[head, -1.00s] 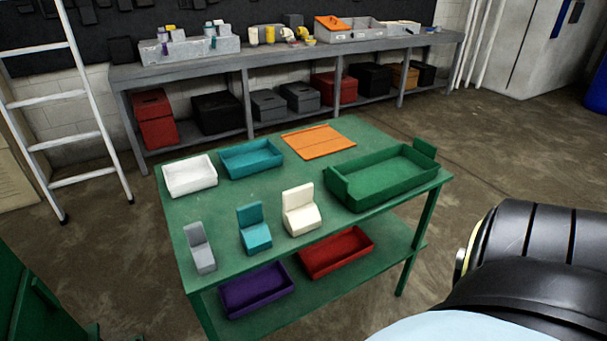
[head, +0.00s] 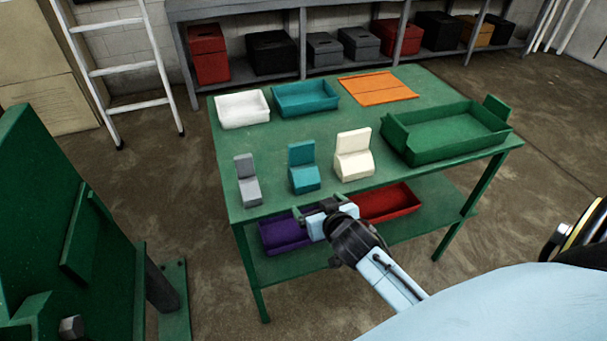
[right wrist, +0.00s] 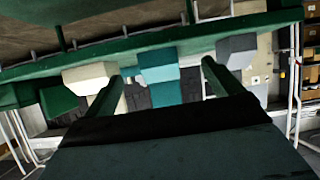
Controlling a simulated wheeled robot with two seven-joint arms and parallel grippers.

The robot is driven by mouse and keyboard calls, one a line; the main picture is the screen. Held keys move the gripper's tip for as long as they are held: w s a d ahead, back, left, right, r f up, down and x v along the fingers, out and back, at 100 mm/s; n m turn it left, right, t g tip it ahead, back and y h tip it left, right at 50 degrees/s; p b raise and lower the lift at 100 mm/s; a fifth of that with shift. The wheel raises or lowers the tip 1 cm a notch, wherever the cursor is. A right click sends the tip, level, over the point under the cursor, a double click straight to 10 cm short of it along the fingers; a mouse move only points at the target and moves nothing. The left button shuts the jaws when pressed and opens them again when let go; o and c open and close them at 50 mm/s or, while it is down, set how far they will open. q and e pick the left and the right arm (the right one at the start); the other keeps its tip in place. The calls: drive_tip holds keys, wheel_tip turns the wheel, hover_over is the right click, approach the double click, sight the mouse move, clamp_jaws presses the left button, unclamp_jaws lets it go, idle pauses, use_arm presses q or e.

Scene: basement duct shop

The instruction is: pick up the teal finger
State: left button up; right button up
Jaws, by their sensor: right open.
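The teal finger (head: 304,176), a block with a tall upright back and a low sloped front, stands on the green table (head: 240,212) near its front edge. It is between a grey finger (head: 247,182) on the left and a cream finger (head: 354,160) on the right. My right gripper (head: 318,206) is open and empty at the table's front edge, just short of the teal finger. In the right wrist view, which looks upside down, the teal finger (right wrist: 158,72) shows between and beyond the two gripper fingers (right wrist: 162,84). My left gripper is not in view.
A white tray (head: 242,120), teal tray (head: 305,110), orange panel (head: 378,96) and large green tray (head: 440,153) sit farther back. Purple (head: 268,236) and red (head: 385,214) bins lie on the lower shelf. A green machine (head: 50,200) stands at left.

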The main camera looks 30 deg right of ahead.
sight(306, 176)
drive_tip(key=shift+m+t, duration=0.3)
drive_tip(key=shift+t, duration=0.2)
drive_tip(key=w, duration=0.2)
drive_tip(key=w+d+r+b, duration=0.1)
drive_tip(key=w, duration=0.1)
drive_tip(key=w+d, duration=0.1)
drive_tip(key=w, duration=0.2)
drive_tip(key=shift+r, duration=0.2)
drive_tip(key=shift+b+x, duration=0.4)
drive_tip(key=shift+x, duration=0.4)
drive_tip(key=shift+d+b+x, duration=0.2)
drive_tip(key=shift+b+x, duration=0.35)
drive_tip(key=shift+x, duration=1.75)
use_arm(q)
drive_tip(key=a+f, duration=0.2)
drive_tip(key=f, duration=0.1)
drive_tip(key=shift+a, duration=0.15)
use_arm(e)
drive_tip(key=shift+c, duration=0.3)
drive_tip(key=c, duration=1.2)
